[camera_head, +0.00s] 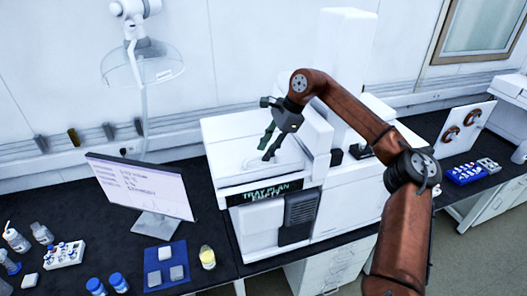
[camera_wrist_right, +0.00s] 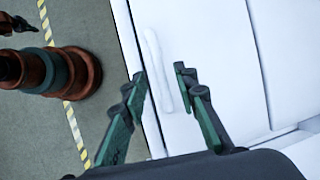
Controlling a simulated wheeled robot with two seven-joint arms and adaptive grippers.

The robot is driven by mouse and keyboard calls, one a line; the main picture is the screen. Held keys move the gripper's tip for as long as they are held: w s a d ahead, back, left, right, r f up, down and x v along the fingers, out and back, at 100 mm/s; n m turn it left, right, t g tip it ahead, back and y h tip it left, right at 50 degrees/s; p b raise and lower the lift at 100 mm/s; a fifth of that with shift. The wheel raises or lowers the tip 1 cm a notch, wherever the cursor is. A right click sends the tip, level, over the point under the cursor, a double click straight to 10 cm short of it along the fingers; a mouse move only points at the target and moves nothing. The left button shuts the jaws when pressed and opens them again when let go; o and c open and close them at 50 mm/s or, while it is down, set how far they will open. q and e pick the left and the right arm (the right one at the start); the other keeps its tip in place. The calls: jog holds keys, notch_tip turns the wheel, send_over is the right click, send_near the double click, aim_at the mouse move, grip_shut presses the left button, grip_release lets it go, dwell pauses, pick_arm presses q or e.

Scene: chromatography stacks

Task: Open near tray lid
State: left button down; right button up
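The near tray lid (camera_head: 228,135) is the flat white top of a white instrument whose front display reads "TRAY PLAN EMPTY". It appears closed and level. In the right wrist view the white lid (camera_wrist_right: 205,35) carries a slim raised white handle (camera_wrist_right: 159,65). My right gripper (camera_head: 267,152) points down over the lid in the head view. In the right wrist view my right gripper (camera_wrist_right: 160,76) is open, with one green-and-black finger on each side of the handle. I cannot tell whether either finger touches it.
A monitor (camera_head: 140,188) stands left of the instrument. A blue mat (camera_head: 153,264) with small blocks, a yellow vial (camera_head: 207,258) and blue-capped bottles (camera_head: 119,282) stand near the front edge. A tall white unit (camera_head: 342,60) rises behind the gripper.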

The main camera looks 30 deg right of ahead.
jog(key=shift+w+a+f, duration=0.2)
jog(key=shift+a+f, duration=0.1)
jog(key=shift+f, duration=0.3)
jog(key=shift+c, duration=0.5)
grip_shut()
